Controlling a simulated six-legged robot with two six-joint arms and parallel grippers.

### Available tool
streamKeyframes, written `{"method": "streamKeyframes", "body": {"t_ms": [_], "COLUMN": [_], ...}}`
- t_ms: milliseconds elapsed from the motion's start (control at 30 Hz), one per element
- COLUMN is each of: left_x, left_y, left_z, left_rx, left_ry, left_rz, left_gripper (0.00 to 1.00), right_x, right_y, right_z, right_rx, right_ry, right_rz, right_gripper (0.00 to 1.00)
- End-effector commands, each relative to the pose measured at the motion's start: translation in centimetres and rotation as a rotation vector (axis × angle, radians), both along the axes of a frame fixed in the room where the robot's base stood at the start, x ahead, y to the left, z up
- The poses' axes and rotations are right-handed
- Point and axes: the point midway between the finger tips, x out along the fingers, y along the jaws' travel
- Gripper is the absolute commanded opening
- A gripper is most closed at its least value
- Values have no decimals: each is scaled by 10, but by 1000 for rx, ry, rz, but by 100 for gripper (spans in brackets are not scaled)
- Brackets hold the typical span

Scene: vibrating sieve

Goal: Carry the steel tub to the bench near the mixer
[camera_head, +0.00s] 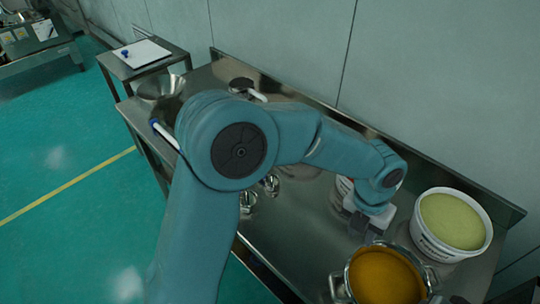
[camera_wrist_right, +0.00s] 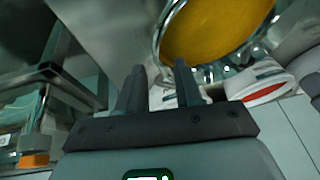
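The steel tub (camera_head: 344,275) holds orange-yellow material and stands at the lower right of the steel bench (camera_head: 290,238) in the head view. It has a side handle at its right. Its rim also shows at the top of the right wrist view (camera_wrist_right: 163,35). My left gripper (camera_head: 362,226) points down just behind the tub's far rim; I cannot tell whether it touches it or how its fingers stand. My right gripper (camera_wrist_right: 160,78) is open in the wrist view, its two fingers apart with nothing between them, and the tub lies beyond the fingertips.
A white bucket (camera_head: 428,244) with pale yellow-green material stands right of the tub. Another white bucket (camera_head: 344,186) is mostly hidden behind my left arm. A steel bowl (camera_head: 160,86) is at the bench's far left. A small side table (camera_head: 118,65) bears a clipboard. Green floor lies open at left.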

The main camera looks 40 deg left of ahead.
Motion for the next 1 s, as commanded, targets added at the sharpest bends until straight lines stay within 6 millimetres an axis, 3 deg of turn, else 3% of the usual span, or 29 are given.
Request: {"method": "streamKeyframes", "body": {"t_ms": [100,300,1000], "left_x": [0,0,0], "left_y": [0,0,0], "left_z": [0,0,0], "left_rx": [0,0,0], "left_ry": [0,0,0], "left_rz": [0,0,0], "left_gripper": [33,33,33], "right_x": [-5,-10,-11], "right_y": [-2,-3,-3], "right_z": [14,24,25], "right_rx": [2,1,1], "right_ry": [-3,1,2], "right_rz": [-2,0,1], "right_gripper": [35,35,35]}}
